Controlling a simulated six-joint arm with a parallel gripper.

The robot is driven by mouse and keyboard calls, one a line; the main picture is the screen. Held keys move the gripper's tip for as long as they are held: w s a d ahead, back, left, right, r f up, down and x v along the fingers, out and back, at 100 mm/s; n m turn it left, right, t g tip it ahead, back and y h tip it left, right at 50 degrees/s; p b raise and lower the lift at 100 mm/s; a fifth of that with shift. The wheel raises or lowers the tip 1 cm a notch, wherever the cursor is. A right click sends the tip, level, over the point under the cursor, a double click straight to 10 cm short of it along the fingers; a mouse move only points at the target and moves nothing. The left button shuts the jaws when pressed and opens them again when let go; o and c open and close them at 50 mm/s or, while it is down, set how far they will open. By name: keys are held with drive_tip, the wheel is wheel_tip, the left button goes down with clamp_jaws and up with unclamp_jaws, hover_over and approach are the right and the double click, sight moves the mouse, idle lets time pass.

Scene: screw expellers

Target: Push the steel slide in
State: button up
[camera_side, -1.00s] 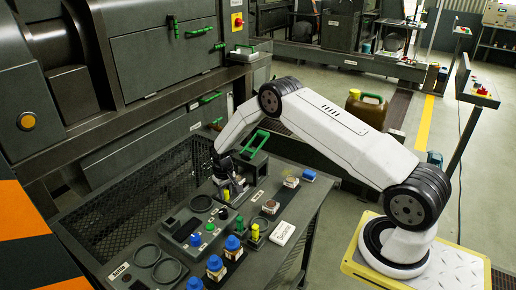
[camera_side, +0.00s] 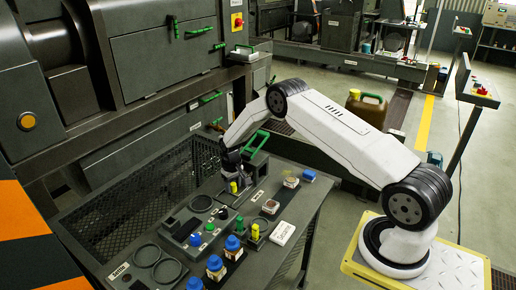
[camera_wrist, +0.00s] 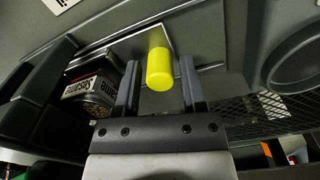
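The steel slide (camera_wrist: 112,47) shows in the wrist view as a thin metal strip lying in the dark panel, with a yellow knob (camera_wrist: 160,70) standing up from it. My gripper (camera_wrist: 161,64) is open, with one finger on each side of the knob. In the side view my gripper (camera_side: 231,166) is low over the far part of the bench, just above the yellow knob (camera_side: 233,187). The slide's ends are partly hidden there by my gripper.
A labelled dark container (camera_wrist: 95,88) is close left of my fingers, and a round ring (camera_wrist: 292,62) is at right. On the bench stand a second yellow knob (camera_side: 255,232), a green knob (camera_side: 239,221) and blue-capped jars (camera_side: 233,244). A mesh tray (camera_side: 125,205) borders the left.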

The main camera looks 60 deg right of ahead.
drive_tip(key=shift+o, duration=0.5)
drive_tip(key=shift+r, duration=3.9)
